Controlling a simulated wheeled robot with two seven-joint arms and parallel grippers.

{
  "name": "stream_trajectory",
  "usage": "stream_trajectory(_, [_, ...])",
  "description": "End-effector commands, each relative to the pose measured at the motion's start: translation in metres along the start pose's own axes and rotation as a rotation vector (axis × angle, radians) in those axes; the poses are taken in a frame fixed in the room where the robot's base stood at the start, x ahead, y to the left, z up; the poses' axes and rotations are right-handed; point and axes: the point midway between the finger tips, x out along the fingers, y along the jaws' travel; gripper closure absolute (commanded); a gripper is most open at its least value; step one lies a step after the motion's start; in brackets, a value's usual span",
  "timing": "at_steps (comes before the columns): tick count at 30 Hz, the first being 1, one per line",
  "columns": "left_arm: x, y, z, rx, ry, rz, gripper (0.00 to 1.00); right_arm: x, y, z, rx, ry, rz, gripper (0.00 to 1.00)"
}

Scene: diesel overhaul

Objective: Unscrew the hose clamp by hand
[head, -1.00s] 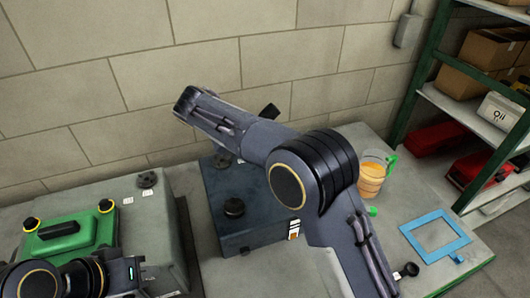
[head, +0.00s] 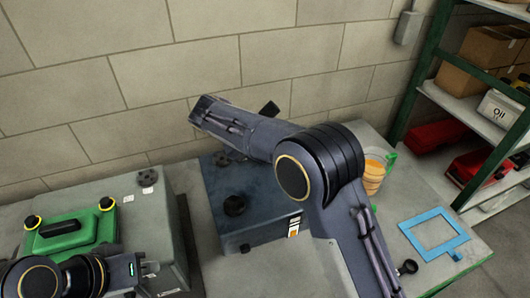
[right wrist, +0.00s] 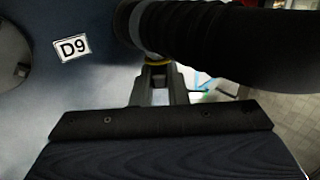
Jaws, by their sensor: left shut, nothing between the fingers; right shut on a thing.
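In the right wrist view a black hose (right wrist: 215,40) meets a dark blue housing marked D9. A grey band (right wrist: 136,30) circles the hose near the housing and looks like the hose clamp. My right gripper (right wrist: 158,72) is shut below the hose, on a small part with a yellow edge (right wrist: 158,63), apparently the clamp's screw. The fingers hide most of that part. In the head view my right arm hides the right gripper and the clamp. My left gripper (head: 150,291) is at the bottom left, shut and empty, partly cut off by the frame edge.
In the head view a dark blue block (head: 255,195) stands on the bench mid-picture. A green-topped grey unit (head: 75,230) stands left. A jug of orange liquid (head: 374,172) and a blue frame (head: 433,231) are right. Shelves (head: 470,100) stand far right; a block wall is behind.

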Motion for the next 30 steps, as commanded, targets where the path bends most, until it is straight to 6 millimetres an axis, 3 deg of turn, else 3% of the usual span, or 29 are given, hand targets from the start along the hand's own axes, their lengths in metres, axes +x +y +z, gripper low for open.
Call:
stream_trajectory(12, [-0.0001, 0.0, 0.0, 0.0, 0.0, 0.0, 1.0, 0.0023, 0.0095, 0.0, -0.003, 0.0, -0.457, 1.0])
stream_trajectory(23, [0.0, 0.0, 0.0, 0.0, 0.0, 0.0, 1.0, 0.0021, 0.0088, 0.0003, 0.0, -0.002, -0.497, 1.0])
stream_trajectory(24, [0.0, 0.0, 0.0, 0.0, 0.0, 0.0, 1.0, 0.0021, 0.0088, 0.0003, 0.0, -0.002, -0.497, 0.83])
stream_trajectory(28, [0.0, 0.0, 0.0, 0.0, 0.0, 0.0, 1.0, 0.0021, 0.0088, 0.0002, 0.0, -0.001, -0.496, 0.66])
stream_trajectory(30, [0.0, 0.0, 0.0, 0.0, 0.0, 0.0, 1.0, 0.0021, 0.0088, 0.0002, 0.0, -0.001, -0.496, 0.65])
